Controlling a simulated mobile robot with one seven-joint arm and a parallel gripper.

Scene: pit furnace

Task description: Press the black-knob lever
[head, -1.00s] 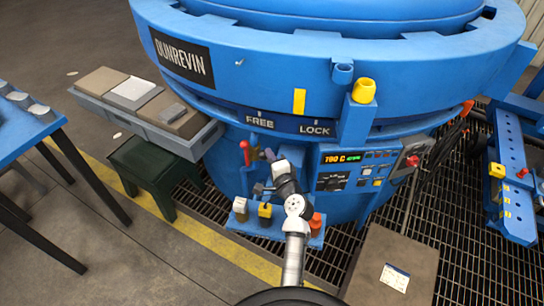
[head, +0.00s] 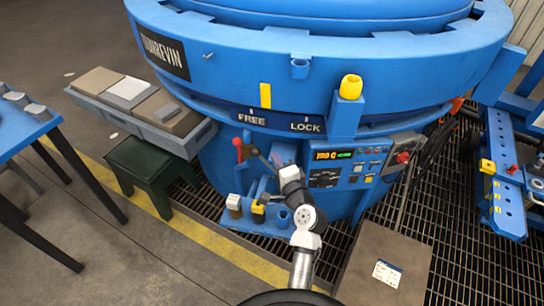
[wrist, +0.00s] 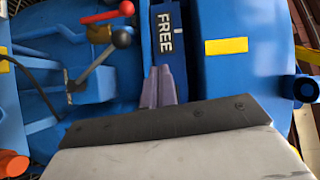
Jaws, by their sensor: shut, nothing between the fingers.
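The black-knob lever (wrist: 122,38) shows in the wrist view as a dark ball on a metal rod, left of my fingertips. A red-handled lever (wrist: 105,17) is beside it, and its red end shows in the head view (head: 237,144). In the head view the black knob (head: 254,151) is small, just right of the red one. My gripper (wrist: 160,72) is shut and empty, its purple-grey fingers just below the FREE label (wrist: 165,32). The fingers show apart from the knob. In the head view my arm partly hides the area by the levers.
A lit control panel (head: 350,166) lies right of my arm. White-topped (head: 234,203) and yellow-topped (head: 258,207) controls stand low in front. A grey tray (head: 165,136) juts out left above a green stool (head: 150,170). A brown box (head: 385,265) stands front right.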

